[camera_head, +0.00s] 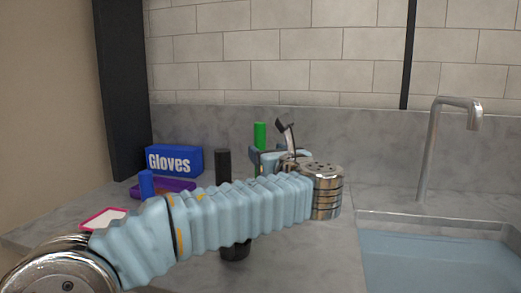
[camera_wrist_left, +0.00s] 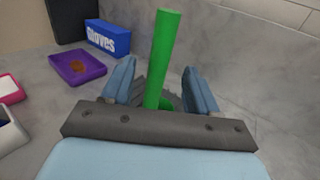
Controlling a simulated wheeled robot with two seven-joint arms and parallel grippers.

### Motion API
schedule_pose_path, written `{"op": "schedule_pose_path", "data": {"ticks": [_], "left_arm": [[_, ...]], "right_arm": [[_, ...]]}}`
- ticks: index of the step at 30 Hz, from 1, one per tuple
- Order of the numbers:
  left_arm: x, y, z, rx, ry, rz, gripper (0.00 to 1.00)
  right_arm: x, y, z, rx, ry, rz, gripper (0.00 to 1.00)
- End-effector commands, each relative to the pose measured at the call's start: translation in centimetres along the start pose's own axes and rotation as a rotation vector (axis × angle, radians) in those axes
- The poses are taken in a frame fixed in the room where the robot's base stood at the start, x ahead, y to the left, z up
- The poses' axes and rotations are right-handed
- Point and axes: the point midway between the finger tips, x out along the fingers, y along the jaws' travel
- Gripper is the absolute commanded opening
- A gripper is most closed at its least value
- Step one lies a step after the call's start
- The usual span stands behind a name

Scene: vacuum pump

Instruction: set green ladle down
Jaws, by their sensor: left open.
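The green ladle's handle (camera_head: 260,135) stands up behind my left gripper in the head view. In the left wrist view the green ladle (camera_wrist_left: 167,45) leans slightly, its handle rising between the two fingers. Its lower end is partly hidden behind the gripper's grey bar, and I cannot tell what it rests on. My left gripper (camera_head: 264,160) reaches over the counter near the back wall. In the left wrist view my left gripper (camera_wrist_left: 160,88) is open, with its blue fingers spread on both sides of the handle. My right gripper is in neither view.
A blue gloves box (camera_head: 174,160), a purple tray (camera_head: 178,186) and a pink-rimmed white tray (camera_head: 104,217) are at left. A sink (camera_head: 440,262) with a faucet (camera_head: 430,150) is at right.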

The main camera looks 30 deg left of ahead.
Motion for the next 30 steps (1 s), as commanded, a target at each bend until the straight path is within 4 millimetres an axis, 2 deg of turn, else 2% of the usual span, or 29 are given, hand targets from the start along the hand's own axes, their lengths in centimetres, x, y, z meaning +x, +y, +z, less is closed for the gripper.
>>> {"op": "schedule_pose_path", "data": {"ticks": [3, 9, 30], "left_arm": [[-2.3, 0.0, 0.0, 0.0, -0.001, -0.002, 0.59], [-4.2, 0.0, 0.0, 0.0, 0.001, 0.0, 0.59], [-4.4, 0.0, 0.0, 0.0, 0.0, 0.0, 0.59]], "right_arm": [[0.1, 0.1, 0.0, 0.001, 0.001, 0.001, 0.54], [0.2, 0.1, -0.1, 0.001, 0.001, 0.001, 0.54], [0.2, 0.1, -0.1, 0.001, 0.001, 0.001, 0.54]]}}
